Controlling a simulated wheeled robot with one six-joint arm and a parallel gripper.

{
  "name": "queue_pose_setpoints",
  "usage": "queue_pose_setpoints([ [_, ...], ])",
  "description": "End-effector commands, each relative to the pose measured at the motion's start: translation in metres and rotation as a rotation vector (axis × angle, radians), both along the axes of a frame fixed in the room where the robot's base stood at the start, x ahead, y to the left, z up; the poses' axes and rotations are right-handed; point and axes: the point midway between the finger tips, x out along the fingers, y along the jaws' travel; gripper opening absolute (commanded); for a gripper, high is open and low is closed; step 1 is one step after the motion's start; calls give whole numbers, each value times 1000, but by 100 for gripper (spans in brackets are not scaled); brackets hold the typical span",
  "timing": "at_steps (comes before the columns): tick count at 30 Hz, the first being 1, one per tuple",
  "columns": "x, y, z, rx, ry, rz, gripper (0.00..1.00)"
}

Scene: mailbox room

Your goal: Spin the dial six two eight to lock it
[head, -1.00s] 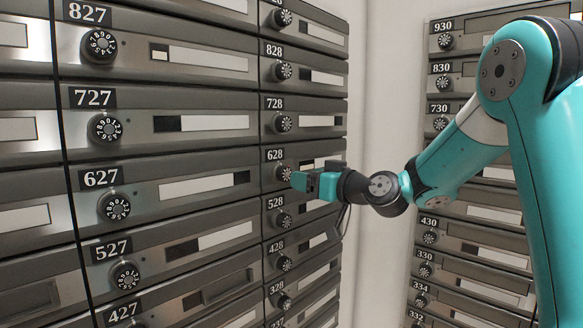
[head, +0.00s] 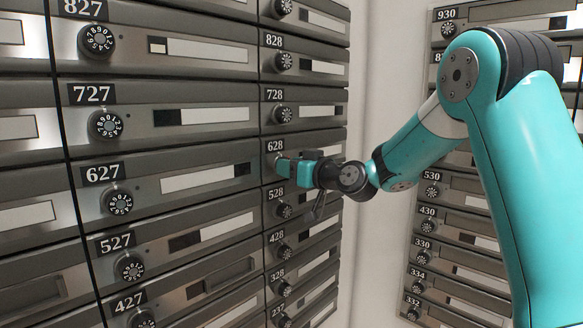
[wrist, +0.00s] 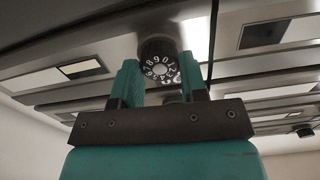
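The 628 box (head: 275,146) is in the right column of the left wall, in the head view. Its dial is mostly hidden there behind my gripper (head: 284,167). In the wrist view the round black dial (wrist: 160,62) with white digits sits between the two teal fingers of my gripper (wrist: 160,70). The fingers are apart, one on each side of the dial, close to its rim. Whether either one touches it is hard to tell. The dial's set number cannot be read clearly.
The 728 dial (head: 281,114) is just above and the 528 dial (head: 284,211) just below, both close to my gripper. More boxes with dials fill the left wall. Another box column (head: 437,210) stands at the right, behind my arm.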

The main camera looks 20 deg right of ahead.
Motion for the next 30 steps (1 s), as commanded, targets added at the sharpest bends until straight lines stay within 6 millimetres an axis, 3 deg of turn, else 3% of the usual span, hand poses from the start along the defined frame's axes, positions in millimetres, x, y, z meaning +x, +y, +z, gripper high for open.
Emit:
queue_pose_setpoints([
  [14, 0, 0, 0, 128, 50, 1, 16],
  [30, 0, 0, 1, 587, 231, 0, 16],
])
